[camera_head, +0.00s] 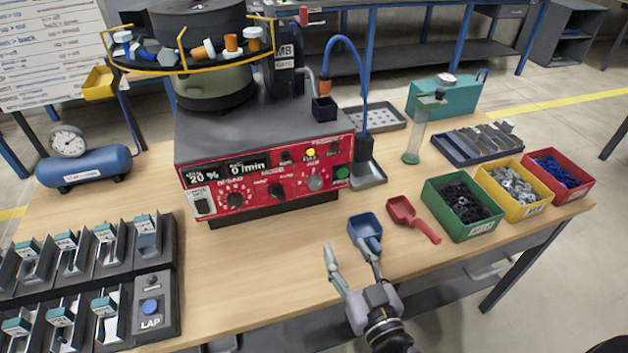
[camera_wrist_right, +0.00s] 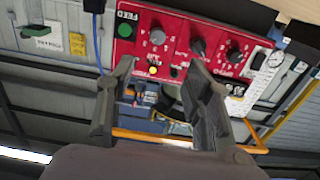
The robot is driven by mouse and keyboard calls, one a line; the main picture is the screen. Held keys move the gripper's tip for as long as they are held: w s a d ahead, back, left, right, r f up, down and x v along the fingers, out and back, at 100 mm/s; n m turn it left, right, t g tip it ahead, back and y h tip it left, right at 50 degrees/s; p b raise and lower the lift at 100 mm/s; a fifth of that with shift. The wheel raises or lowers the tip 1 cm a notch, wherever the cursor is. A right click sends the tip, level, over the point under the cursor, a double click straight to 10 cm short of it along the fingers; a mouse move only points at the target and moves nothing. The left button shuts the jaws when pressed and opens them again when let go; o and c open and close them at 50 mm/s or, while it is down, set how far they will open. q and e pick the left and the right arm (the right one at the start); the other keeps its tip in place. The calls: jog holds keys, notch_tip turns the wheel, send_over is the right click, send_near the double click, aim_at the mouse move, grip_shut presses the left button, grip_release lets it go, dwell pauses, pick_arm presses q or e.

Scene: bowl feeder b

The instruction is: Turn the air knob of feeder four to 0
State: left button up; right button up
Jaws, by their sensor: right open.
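The bowl feeder's red control panel (camera_head: 262,180) faces me in the head view and reads "20 %" and "0 /min". It carries a black dial (camera_head: 235,199) at left, a black knob (camera_head: 276,190) in the middle and a grey knob (camera_head: 315,182) at right. The small labels are too blurred to tell which is the air knob. In the right wrist view the panel is upside down, with the grey knob (camera_wrist_right: 157,35) and black knob (camera_wrist_right: 198,46) beyond my fingertips. My right gripper (camera_head: 349,252) is open and empty, apart from the panel. My left gripper is not in view.
A blue scoop (camera_head: 365,228) lies near my right fingers, with a red scoop (camera_head: 410,218) beside it. Green (camera_head: 470,232), yellow (camera_head: 528,210) and red (camera_head: 573,190) bins stand at right. A rack with a LAP button box (camera_head: 152,312) stands at left.

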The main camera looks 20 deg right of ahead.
jog(key=p, duration=0.2)
send_near(316, 185)
jog(key=w+p, duration=0.2)
jog(key=w, duration=0.6)
jog(key=shift+w+f, duration=0.15)
jog(key=shift+w, duration=0.15)
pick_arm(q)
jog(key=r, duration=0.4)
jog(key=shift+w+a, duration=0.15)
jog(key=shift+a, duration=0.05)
pick_arm(e)
jog(key=shift+c, duration=0.2)
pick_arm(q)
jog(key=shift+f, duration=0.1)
pick_arm(e)
grip_shut()
